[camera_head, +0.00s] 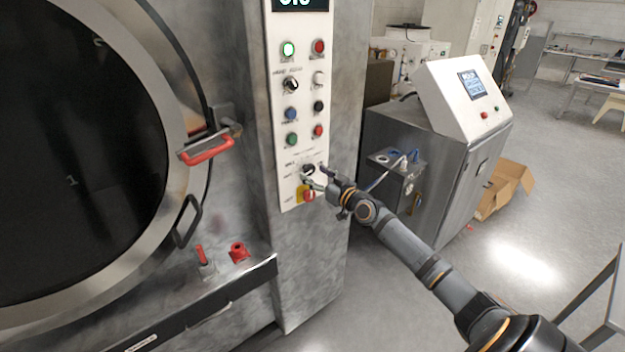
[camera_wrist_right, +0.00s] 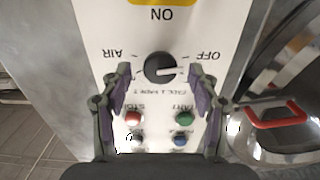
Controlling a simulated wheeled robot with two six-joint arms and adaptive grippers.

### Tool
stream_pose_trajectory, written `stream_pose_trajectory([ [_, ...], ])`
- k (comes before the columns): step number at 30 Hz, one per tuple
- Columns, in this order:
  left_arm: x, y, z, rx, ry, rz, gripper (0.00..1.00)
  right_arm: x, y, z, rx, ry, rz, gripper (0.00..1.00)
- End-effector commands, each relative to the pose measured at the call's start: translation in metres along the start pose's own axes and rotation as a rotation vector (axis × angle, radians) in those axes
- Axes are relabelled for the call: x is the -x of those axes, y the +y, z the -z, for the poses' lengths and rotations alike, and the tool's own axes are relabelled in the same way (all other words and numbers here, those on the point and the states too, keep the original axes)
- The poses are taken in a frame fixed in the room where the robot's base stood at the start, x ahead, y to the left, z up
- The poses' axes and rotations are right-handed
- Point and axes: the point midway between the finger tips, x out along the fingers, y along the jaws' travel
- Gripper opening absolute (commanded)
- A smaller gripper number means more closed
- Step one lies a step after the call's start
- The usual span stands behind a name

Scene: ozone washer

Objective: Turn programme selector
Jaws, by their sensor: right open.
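The programme selector, a black rotary knob (camera_head: 308,169), sits low on the white control panel (camera_head: 284,150). In the right wrist view the knob (camera_wrist_right: 159,68) lies between my fingertips, with upside-down "AIR" and "OFF" labels on either side. A pale line on the knob points to the right there. My right gripper (camera_head: 317,176) is at the knob in the head view. In the right wrist view the gripper (camera_wrist_right: 160,72) is open, one finger on each side of the knob; I cannot tell whether they touch it. My left gripper is not in view.
A yellow-and-red switch (camera_head: 308,194) sits just below the knob, close to my gripper. Several buttons and another black selector (camera_head: 291,85) are above. The round washer door with a red handle (camera_head: 207,151) is at left. A steel cabinet (camera_head: 440,165) stands at right.

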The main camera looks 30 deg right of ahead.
Motion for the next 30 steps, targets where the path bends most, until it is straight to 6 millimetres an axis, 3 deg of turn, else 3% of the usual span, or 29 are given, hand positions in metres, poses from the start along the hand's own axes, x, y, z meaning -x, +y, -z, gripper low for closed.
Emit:
stream_pose_trajectory([
  [6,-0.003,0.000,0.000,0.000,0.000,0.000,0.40,-0.017,0.000,0.001,-0.001,-0.001,0.001,0.61],
  [14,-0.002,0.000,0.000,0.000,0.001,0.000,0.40,-0.018,-0.001,0.001,0.000,-0.002,0.001,0.61],
  [26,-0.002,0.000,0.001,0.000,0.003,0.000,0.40,-0.018,0.000,0.001,0.000,-0.001,0.001,0.07],
  [30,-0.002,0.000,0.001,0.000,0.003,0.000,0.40,-0.018,0.000,0.000,-0.005,-0.001,0.001,0.07],
])
